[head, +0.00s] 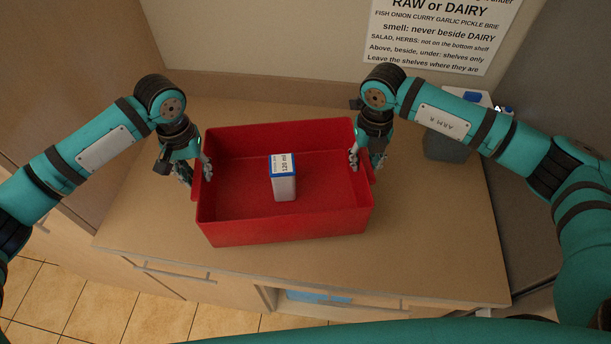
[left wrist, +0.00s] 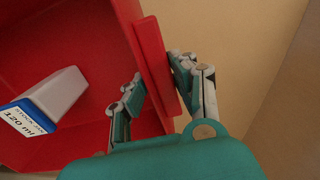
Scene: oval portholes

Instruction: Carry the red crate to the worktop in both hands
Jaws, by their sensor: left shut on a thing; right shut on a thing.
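The red crate (head: 285,238) is upright over the worktop (head: 430,240) in the head view. I cannot tell for sure whether its base touches the surface. A white carton with a blue top and a "120 ml" label (head: 284,187) stands inside it. My left gripper (head: 195,173) is shut on the crate's left wall; the left wrist view shows its fingers (left wrist: 158,88) on both sides of the red wall (left wrist: 158,60). My right gripper (head: 364,160) is shut on the crate's right wall.
A grey container (head: 446,146) with blue and white items stands behind my right arm at the back right. A printed notice (head: 440,32) hangs on the back wall. The worktop is bare in front and to the right of the crate. A shelf opening (head: 330,300) is below.

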